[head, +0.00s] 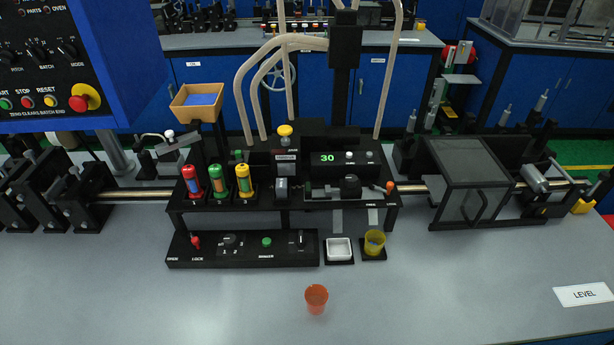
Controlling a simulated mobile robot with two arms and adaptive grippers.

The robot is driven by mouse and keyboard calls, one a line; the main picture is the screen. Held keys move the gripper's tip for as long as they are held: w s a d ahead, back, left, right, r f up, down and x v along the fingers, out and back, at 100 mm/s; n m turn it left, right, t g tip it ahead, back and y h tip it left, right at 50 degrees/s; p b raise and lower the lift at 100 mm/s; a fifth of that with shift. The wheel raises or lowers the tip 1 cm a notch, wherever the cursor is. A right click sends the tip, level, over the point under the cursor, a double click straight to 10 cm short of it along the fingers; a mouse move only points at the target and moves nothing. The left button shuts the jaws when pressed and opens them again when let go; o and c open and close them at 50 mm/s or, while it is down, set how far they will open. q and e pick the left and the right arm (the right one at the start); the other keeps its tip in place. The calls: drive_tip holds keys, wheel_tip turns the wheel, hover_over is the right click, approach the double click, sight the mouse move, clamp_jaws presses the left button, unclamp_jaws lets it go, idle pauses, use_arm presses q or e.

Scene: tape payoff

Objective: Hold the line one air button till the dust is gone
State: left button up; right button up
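A low black control panel (243,250) lies on the grey bench. It carries a red-tipped lever (196,241) marked OPEN and LOCK, a dark selector (229,240) with small numbers around it, a round green button (267,241) and a small slider (301,239). The label under the green button is too small to read surely. I cannot tell which control is the line one air button. No dust can be made out at this size. Neither of my grippers shows in the head view.
A black station (225,204) stands behind the panel with red, green and yellow cylinders and a display reading 30 (328,157). The front left bench is clear.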

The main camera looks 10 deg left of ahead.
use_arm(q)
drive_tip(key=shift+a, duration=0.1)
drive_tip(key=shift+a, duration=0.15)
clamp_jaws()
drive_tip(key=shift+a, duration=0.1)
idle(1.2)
